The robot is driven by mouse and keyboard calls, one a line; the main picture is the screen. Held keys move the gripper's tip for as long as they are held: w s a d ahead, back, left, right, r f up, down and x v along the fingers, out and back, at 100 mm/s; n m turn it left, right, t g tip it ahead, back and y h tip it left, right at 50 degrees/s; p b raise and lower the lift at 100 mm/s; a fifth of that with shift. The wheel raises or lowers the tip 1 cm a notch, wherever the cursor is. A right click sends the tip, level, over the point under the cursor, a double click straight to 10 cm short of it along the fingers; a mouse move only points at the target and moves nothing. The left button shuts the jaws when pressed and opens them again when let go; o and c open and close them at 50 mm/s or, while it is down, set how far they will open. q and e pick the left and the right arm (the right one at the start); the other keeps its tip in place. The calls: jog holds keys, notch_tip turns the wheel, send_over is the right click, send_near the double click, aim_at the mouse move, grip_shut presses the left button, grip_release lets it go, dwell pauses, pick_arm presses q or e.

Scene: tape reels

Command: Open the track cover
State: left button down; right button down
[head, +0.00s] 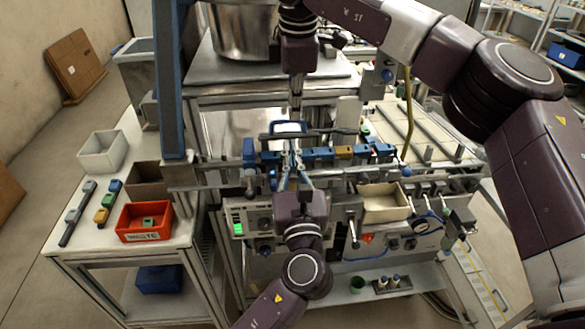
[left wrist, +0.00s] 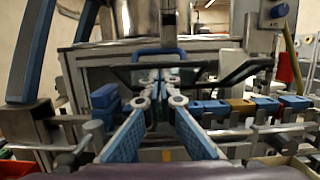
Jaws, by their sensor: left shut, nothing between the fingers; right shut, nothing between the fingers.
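A dark bar (head: 335,132) with a blue looped handle (head: 288,125) runs across the track; it looks like the track cover, but I cannot tell whether it is open. In the left wrist view the bar (left wrist: 240,71) and the handle (left wrist: 158,51) lie straight ahead. My left gripper (head: 290,152) is shut and empty, its tips at the near side of the handle; contact cannot be told. Its blue fingers meet in the left wrist view (left wrist: 160,80). My right gripper (head: 295,112) points down from above, shut and empty, just behind the handle.
A row of blue blocks and a yellow one (head: 343,152) sits along the track. A beige bin (head: 383,205) hangs at the front right. A red bin (head: 143,235) stands on the left side table. A metal pot (head: 240,35) stands behind.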

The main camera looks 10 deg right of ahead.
pick_arm(q)
jog(key=shift+w+r, duration=0.15)
jog(key=shift+r, duration=0.1)
pick_arm(e)
jog(key=shift+d+f, duration=0.1)
jog(key=shift+f, duration=0.25)
pick_arm(q)
jog(key=shift+w+a+r, duration=0.1)
jog(key=shift+w+r, duration=0.35)
jog(key=shift+r, duration=0.35)
pick_arm(e)
jog(key=c, duration=2.7)
grip_release()
jog(key=shift+s, duration=0.1)
jog(key=o, duration=0.5)
jog(key=shift+o, duration=0.6)
jog(key=shift+f, duration=0.1)
